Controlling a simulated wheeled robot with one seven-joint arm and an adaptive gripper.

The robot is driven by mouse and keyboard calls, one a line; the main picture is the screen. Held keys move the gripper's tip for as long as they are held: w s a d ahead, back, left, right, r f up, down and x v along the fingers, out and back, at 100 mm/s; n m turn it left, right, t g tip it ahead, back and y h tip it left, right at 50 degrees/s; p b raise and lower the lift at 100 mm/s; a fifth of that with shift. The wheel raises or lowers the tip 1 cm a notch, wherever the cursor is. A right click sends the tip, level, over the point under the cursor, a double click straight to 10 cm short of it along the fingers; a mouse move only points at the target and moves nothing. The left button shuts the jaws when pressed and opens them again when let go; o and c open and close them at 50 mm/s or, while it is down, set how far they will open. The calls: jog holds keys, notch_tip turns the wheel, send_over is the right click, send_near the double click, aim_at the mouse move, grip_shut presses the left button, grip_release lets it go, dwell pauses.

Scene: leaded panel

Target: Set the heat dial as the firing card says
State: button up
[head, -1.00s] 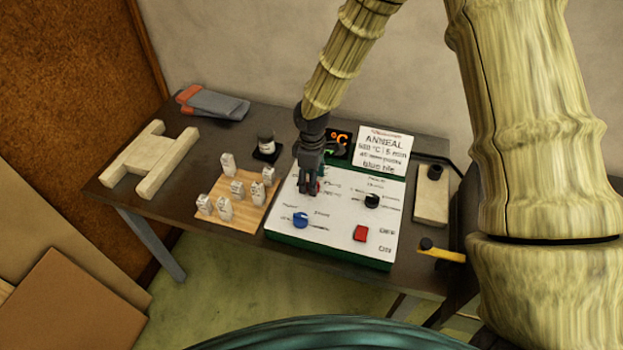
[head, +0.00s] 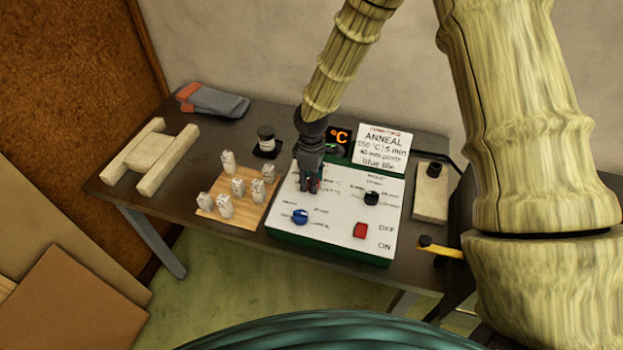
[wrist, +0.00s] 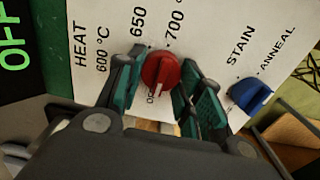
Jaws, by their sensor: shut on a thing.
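The red heat dial (wrist: 160,72) is on the white control panel (wrist: 110,22). Its scale reads 600 °C, 650 and 700, with OFF at the bottom. The white mark on the dial points down, toward OFF. My gripper (wrist: 165,80) is shut on the red dial, one finger at each side; in the head view (head: 308,187) it hides most of the dial. The firing card (head: 380,150) stands behind the panel and reads ANNEAL, with a temperature ending in 50 °C, 5 min and blue tile; the first digit is unclear.
A blue dial (head: 300,216), a black dial (head: 371,198) and a red switch (head: 360,230) share the panel. Several small pale pieces stand on a wooden board (head: 232,217) to the left. A block (head: 431,199) lies right of the panel.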

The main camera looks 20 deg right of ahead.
jog(key=m+b, duration=0.1)
jog(key=m, duration=0.2)
jog(key=shift+w+d+m+b, duration=0.1)
jog(key=shift+m+b, duration=0.2)
jog(key=shift+m, duration=0.1)
jog(key=m+b, duration=0.1)
jog(key=m, duration=0.3)
jog(key=shift+m, duration=0.4)
jog(key=shift+r, duration=0.1)
jog(key=o, duration=1)
jog(key=shift+d, duration=0.1)
jog(key=shift+o, duration=0.2)
notch_tip(320, 180, up, 12)
